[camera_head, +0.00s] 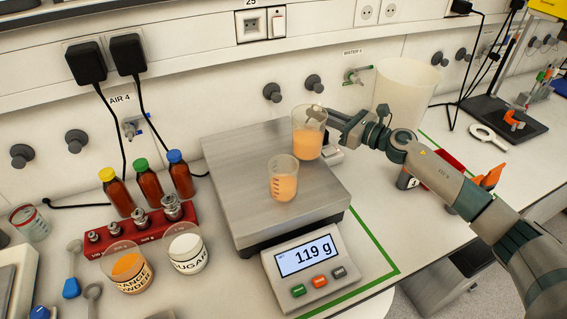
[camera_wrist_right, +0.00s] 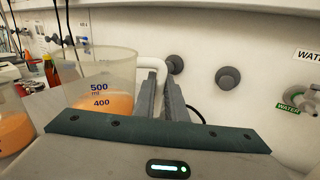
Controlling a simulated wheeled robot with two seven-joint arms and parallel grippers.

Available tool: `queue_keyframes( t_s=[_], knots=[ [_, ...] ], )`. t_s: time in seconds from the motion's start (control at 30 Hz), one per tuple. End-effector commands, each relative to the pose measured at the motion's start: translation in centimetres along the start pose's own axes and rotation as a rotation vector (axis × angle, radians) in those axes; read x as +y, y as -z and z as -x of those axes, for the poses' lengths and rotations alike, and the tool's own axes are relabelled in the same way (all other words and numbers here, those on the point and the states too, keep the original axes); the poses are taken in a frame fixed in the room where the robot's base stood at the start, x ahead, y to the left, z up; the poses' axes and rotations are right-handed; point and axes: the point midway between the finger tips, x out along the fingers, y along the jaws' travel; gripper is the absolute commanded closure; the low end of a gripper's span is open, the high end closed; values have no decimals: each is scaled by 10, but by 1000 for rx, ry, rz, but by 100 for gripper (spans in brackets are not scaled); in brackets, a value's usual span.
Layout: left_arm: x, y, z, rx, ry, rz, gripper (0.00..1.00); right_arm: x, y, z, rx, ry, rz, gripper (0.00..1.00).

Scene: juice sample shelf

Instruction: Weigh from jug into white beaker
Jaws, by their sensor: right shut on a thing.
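The jug (camera_head: 307,145), clear with orange liquid in its lower part, is at the back right of the scale's steel plate (camera_head: 240,150). It looks roughly upright; whether it touches the plate I cannot tell. My right gripper (camera_head: 330,117) is shut on the jug's handle from the right. In the right wrist view the jug (camera_wrist_right: 105,75) shows its 500 ml and 400 marks beside my fingers (camera_wrist_right: 160,95). The beaker (camera_head: 283,180) stands upright on the plate, partly filled with orange liquid. The scale display (camera_head: 306,256) reads 119 g. My left gripper is out of view.
An orange powder jar (camera_head: 128,268) and a sugar jar (camera_head: 187,254) stand left of the scale. Behind them are a red weight block (camera_head: 140,232) and brown bottles (camera_head: 148,190). A large whitish container (camera_head: 403,90) stands behind my right arm.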

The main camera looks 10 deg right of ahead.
Motion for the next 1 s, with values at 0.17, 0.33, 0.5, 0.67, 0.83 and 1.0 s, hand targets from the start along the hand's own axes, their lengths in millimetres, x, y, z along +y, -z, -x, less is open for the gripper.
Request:
queue_keyframes(
  t_s=[0.17,0.33,0.5,0.67,0.83,1.0],
  knots=[
    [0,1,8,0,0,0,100,0,-12,0,-3,0,2,100],
    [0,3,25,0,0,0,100,1,-34,0,-3,1,2,100],
    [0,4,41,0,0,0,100,3,-53,0,-3,0,2,100],
    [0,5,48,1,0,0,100,3,-62,0,-2,0,0,100],
    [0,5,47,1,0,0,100,3,-61,0,-2,0,0,100],
    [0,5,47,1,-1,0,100,3,-61,0,-2,0,1,100]
  ],
)
